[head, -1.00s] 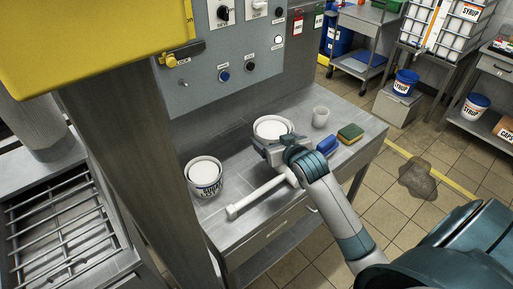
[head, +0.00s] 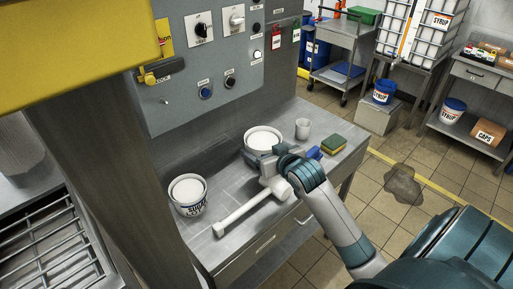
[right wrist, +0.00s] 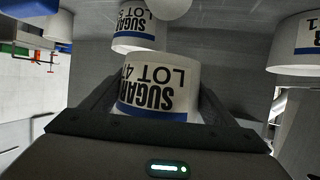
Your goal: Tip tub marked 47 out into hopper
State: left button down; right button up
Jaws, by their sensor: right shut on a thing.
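My right gripper (head: 257,158) is shut on a white tub (head: 263,137) at the back of the steel bench. In the right wrist view this tub (right wrist: 158,88) sits between the fingers, its upside-down label reading SUGAR LOT 4 and a partly hidden digit. I cannot tell whether it is clear of the bench. A second white tub (head: 188,191), with a blue label, stands at the bench's left end. A barred grate (head: 50,240), apparently the hopper's, is at lower left. My left gripper is not in view.
A white cup (head: 303,129) and a green-yellow sponge (head: 333,144) stand right of the held tub. A white-handled tool (head: 243,214) lies in front. A thick steel post (head: 110,150) rises between bench and grate. Other labelled tubs (right wrist: 138,26) (right wrist: 296,45) show in the right wrist view.

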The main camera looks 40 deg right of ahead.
pick_arm(q)
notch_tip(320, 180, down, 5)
jog(key=b, duration=0.5)
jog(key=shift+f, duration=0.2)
pick_arm(e)
jog(key=s+a+f+y, duration=0.1)
jog(key=s+a, duration=0.2)
jog(key=a, duration=0.7)
jog(key=s+a+f+n, duration=0.1)
jog(key=s+a, duration=0.3)
jog(key=a, duration=0.7)
jog(key=shift+f+n+y, duration=0.2)
jog(key=shift+n+y, duration=0.1)
jog(key=shift+y, duration=0.1)
jog(key=shift+a, duration=0.1)
